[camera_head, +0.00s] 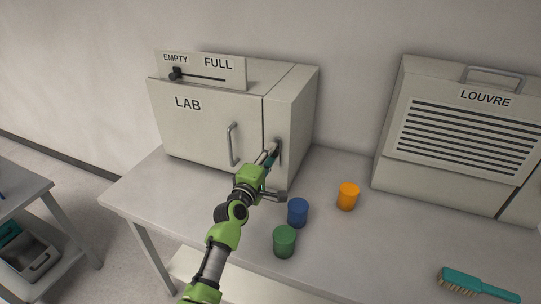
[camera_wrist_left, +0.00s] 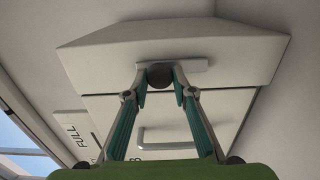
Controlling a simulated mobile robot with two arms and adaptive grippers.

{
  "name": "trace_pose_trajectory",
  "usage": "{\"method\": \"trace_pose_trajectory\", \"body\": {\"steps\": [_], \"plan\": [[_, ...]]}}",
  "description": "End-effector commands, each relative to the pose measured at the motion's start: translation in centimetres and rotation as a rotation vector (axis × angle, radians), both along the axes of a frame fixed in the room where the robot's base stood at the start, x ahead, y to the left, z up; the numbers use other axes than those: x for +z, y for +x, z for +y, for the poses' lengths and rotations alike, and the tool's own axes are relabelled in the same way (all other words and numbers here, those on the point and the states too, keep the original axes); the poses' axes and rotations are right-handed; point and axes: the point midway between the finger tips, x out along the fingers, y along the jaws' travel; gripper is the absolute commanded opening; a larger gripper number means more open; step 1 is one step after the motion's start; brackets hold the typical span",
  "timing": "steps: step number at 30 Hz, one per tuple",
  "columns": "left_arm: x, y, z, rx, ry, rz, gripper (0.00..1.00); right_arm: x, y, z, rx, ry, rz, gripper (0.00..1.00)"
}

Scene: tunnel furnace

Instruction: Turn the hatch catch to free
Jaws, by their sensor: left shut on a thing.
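The hatch catch (camera_head: 278,146) is a small grey bar on the narrow front panel at the right of the LAB cabinet (camera_head: 196,137). In the left wrist view the catch (camera_wrist_left: 194,66) lies parallel to the door handle, and a dark round knob (camera_wrist_left: 160,75) sits at its middle. In the head view it stands about upright. My left gripper (camera_head: 272,151) reaches in from below, and its two fingertips (camera_wrist_left: 160,70) are closed at the catch's middle. The fingertips partly hide the catch. My right gripper is not in view.
A door handle (camera_head: 232,144) stands left of the catch. Blue (camera_head: 297,213), green (camera_head: 284,241) and orange (camera_head: 348,196) cups stand on the table right of my arm. A LOUVRE cabinet (camera_head: 385,165) and a brush (camera_head: 474,284) are further right. The table's left front is clear.

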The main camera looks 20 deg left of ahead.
Motion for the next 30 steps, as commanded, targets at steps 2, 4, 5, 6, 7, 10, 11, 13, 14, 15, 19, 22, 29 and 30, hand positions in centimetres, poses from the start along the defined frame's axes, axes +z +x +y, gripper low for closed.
{"method": "trace_pose_trajectory", "body": {"steps": [2,4,5,6,7,10,11,13,14,15,19,22,29,30], "plan": [[0.1,0.0,0.0,0.001,-0.005,-0.002,0.00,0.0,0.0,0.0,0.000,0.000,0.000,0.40],[0.1,0.0,0.0,0.000,-0.005,-0.002,0.00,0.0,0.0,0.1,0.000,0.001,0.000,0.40],[0.1,0.0,0.0,0.000,-0.005,-0.002,0.00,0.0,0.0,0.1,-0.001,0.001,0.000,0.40],[0.1,0.0,0.0,0.000,-0.005,-0.002,0.00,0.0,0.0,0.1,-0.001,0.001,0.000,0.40],[0.1,0.0,0.0,0.000,-0.005,-0.002,0.00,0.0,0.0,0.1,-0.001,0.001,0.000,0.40],[0.1,0.0,0.0,0.000,-0.004,-0.002,0.40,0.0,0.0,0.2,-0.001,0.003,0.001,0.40],[0.1,0.0,0.0,0.000,-0.004,-0.002,0.40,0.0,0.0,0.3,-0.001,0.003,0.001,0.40],[0.1,0.0,0.0,0.000,-0.003,-0.002,0.40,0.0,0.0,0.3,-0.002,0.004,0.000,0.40],[0.1,0.0,0.0,0.000,-0.003,-0.002,0.40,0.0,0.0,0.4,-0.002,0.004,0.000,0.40],[0.1,0.0,0.0,0.000,-0.002,-0.001,0.40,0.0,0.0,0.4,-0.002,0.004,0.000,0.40],[0.0,0.0,0.0,0.000,-0.002,-0.001,0.40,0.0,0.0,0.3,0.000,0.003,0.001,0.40],[-0.1,-0.4,0.0,0.000,-0.002,0.001,0.40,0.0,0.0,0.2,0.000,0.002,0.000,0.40],[-0.1,-3.5,0.1,0.001,-0.002,0.000,0.40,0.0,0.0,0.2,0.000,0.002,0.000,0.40],[-0.2,-4.3,0.1,0.000,-0.003,0.001,0.40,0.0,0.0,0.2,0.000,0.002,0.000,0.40]]}}
